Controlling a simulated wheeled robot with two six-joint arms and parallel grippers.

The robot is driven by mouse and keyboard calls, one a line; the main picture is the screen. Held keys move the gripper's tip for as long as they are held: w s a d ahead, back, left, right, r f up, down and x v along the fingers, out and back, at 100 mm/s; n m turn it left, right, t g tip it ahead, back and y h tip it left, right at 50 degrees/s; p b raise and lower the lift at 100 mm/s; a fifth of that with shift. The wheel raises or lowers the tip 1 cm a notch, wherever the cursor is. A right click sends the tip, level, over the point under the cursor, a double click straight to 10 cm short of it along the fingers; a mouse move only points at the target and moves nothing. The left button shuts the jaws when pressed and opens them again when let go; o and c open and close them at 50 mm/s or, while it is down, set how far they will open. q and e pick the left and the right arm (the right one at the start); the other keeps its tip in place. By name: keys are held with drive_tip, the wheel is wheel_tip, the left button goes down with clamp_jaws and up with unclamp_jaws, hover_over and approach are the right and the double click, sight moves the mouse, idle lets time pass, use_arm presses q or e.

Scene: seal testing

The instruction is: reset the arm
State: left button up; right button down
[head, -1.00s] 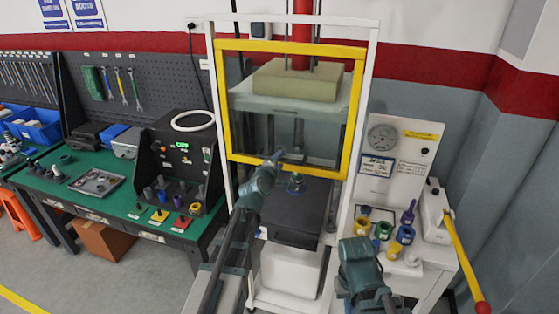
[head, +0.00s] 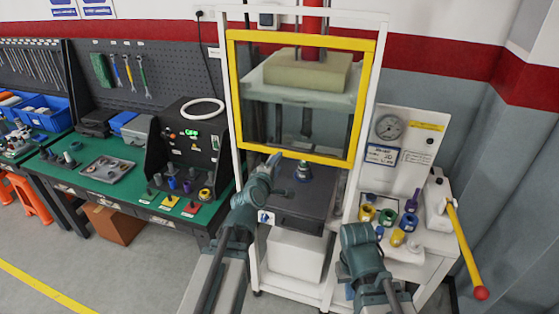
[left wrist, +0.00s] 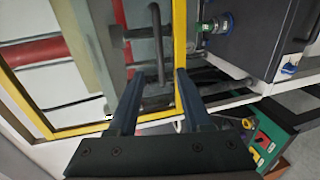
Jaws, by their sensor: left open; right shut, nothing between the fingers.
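My left arm reaches up toward the press frame in the head view. My left gripper (head: 274,160) is at the lower edge of the yellow-framed guard window (head: 292,154), left of centre. In the left wrist view its two dark fingers (left wrist: 156,85) are apart with nothing held between them, close to the yellow frame. My right gripper (head: 358,232) is low in front of the press, by the white side table; its fingertips are hard to make out, and nothing shows held in it.
A green-topped fitting (head: 303,171) stands on the dark press block (head: 295,205). Right of it, a gauge panel (head: 400,150), coloured rings and a yellow lever (head: 466,250) crowd the white side table. A green workbench (head: 130,190) with a black control box (head: 185,145) stands left.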

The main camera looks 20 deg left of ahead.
use_arm(q)
drive_tip(key=s+d+f+m+g+h+b, duration=0.2)
drive_tip(key=s+d+f+m+g+b, duration=0.3)
drive_tip(key=d+f, duration=0.45)
drive_tip(key=s+d+f+m+g+h+b, duration=0.1)
drive_tip(key=s+d+f+m+g+b, duration=0.3)
drive_tip(key=s+d+f+m, duration=0.55)
drive_tip(key=s+a+f+m+g+y+b, duration=0.1)
drive_tip(key=s+f+m+g+y+b, duration=0.1)
drive_tip(key=s+f, duration=0.3)
drive_tip(key=s+a+f+m+g+y+b, duration=0.2)
drive_tip(key=s+f+m+g+y+b, duration=0.1)
drive_tip(key=s+f+m+g, duration=0.2)
wheel_tip(320, 180, down, 3)
drive_tip(key=shift+s+a+r, duration=0.1)
drive_tip(key=shift+s+a, duration=0.2)
drive_tip(key=shift+s, duration=0.45)
